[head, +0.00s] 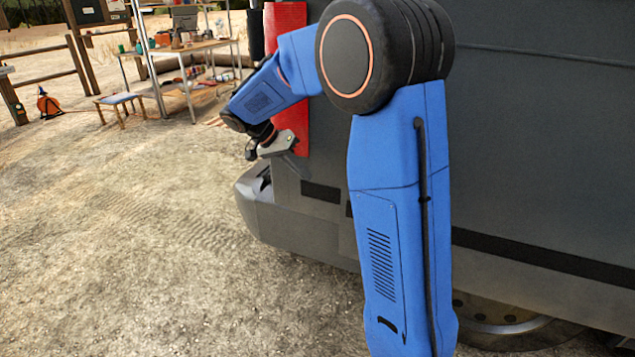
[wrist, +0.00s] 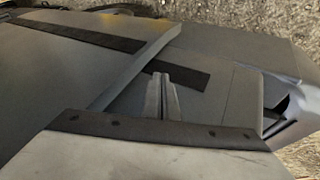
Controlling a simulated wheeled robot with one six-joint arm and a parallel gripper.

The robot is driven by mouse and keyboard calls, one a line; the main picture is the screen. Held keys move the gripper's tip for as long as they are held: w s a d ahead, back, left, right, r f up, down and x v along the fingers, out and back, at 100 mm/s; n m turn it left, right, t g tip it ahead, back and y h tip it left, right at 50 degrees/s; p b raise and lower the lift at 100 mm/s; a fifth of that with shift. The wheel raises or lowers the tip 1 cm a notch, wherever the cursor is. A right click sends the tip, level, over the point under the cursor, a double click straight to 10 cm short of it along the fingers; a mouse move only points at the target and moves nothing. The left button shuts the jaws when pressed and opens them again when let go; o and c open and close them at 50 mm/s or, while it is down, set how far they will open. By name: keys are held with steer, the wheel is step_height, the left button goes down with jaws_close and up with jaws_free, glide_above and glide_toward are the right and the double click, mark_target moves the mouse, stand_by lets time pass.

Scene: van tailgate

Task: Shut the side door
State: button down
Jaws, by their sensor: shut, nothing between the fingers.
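The dark grey side of the van (head: 540,150) fills the right of the head view, with a black trim strip low along it. My gripper (head: 290,158) is at the van's rear corner, by the red tail light (head: 291,35). In the wrist view my gripper's fingers (wrist: 160,85) are together and empty, in front of grey bodywork (wrist: 225,45) with a dark strip. Contact cannot be told.
The rear bumper (head: 262,205) juts out below my gripper. A wheel (head: 500,315) shows low at the right. Open gravel (head: 140,240) lies to the left. A workbench (head: 190,50), a small stool (head: 120,100) and a wooden fence (head: 50,65) stand farther back.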

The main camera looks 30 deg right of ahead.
steer(key=s+d+f, duration=0.1)
steer(key=d+f, duration=0.1)
steer(key=s+d+f, duration=0.2)
steer(key=d+f, duration=0.1)
steer(key=s+d+f, duration=0.1)
steer(key=d+f, duration=0.1)
steer(key=d, duration=0.1)
steer(key=shift+s+f, duration=0.15)
steer(key=shift+s, duration=0.1)
stand_by(0.4)
